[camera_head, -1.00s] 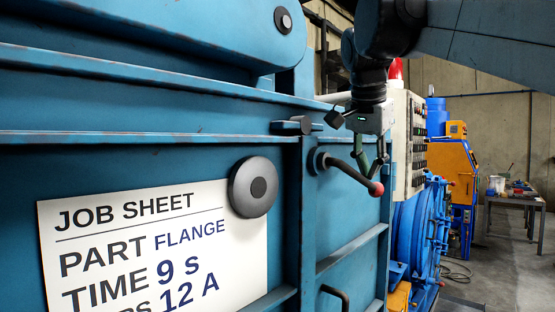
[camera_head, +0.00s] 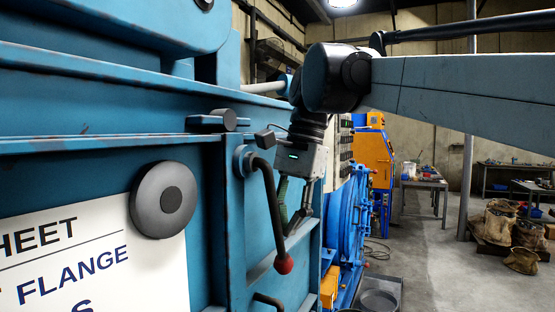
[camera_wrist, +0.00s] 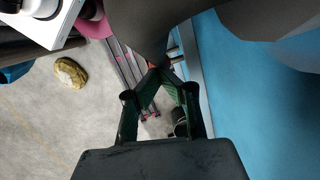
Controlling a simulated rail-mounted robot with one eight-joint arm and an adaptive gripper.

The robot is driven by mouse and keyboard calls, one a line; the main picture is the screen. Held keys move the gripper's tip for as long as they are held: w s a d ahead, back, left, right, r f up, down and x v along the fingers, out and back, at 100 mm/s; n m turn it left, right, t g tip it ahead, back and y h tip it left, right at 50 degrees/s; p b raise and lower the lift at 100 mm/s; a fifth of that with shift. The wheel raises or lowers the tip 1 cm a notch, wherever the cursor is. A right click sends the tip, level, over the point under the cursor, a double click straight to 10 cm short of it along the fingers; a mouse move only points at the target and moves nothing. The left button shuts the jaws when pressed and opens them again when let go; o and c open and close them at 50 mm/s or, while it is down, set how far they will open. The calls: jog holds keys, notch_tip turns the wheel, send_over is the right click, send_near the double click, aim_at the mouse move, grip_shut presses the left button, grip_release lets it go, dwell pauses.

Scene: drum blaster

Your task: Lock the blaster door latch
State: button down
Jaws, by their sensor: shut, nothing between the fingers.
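The blaster door latch is a black lever with a red ball knob (camera_head: 284,264). Its round pivot is on the blue blaster door (camera_head: 215,262), and the bent lever (camera_head: 270,205) hangs steeply down, tilted slightly right. My gripper (camera_head: 289,233) points down just right of the lever, its fingertips a little above the knob's height. Its fingers are shut and hold nothing. In the wrist view the fingertips (camera_wrist: 160,70) meet beside a dark tapering shape with a bit of red at its tip. Whether they touch the lever cannot be told.
A grey round knob (camera_head: 163,200) holds the job sheet (camera_head: 100,262) on the door. A black catch (camera_head: 212,121) sits above the lever and a dark handle (camera_head: 268,300) below it. Blue machinery (camera_head: 345,225) stands behind my gripper. The floor (camera_head: 440,270) at right has free room.

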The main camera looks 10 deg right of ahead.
aim_at(279, 238)
jog(key=shift+s+a+f, duration=0.35)
jog(key=shift+s+a, duration=0.2)
jog(key=shift+s, duration=0.25)
jog(key=shift+s+a+f, duration=0.35)
jog(key=shift+s+a, duration=0.15)
jog(key=shift+s, duration=0.3)
jog(key=w+d+r, duration=0.7)
jog(key=shift+w+d+r+p, duration=0.15)
jog(key=shift+w+d+p, duration=0.15)
jog(key=shift+w+d, duration=0.05)
jog(key=s+d+f+n+t+b, duration=0.1)
jog(key=s+f, duration=0.5)
jog(key=f, duration=0.6)
jog(key=s+d+f+n+t+h+b, duration=0.1)
jog(key=s+d+f+n+t, duration=0.2)
jog(key=f, duration=0.9)
jog(key=s+d+f+n+t+h+b, duration=0.1)
jog(key=s+d+f+n+t, duration=0.1)
jog(key=s+f, duration=0.6)
notch_tip(279, 238, down, 5)
jog(key=shift+s+d+r+n+t+b, duration=0.2)
jog(key=shift+s+d+n+t+b, duration=0.15)
jog(key=shift+n+t, duration=0.65)
jog(key=shift+a, duration=0.1)
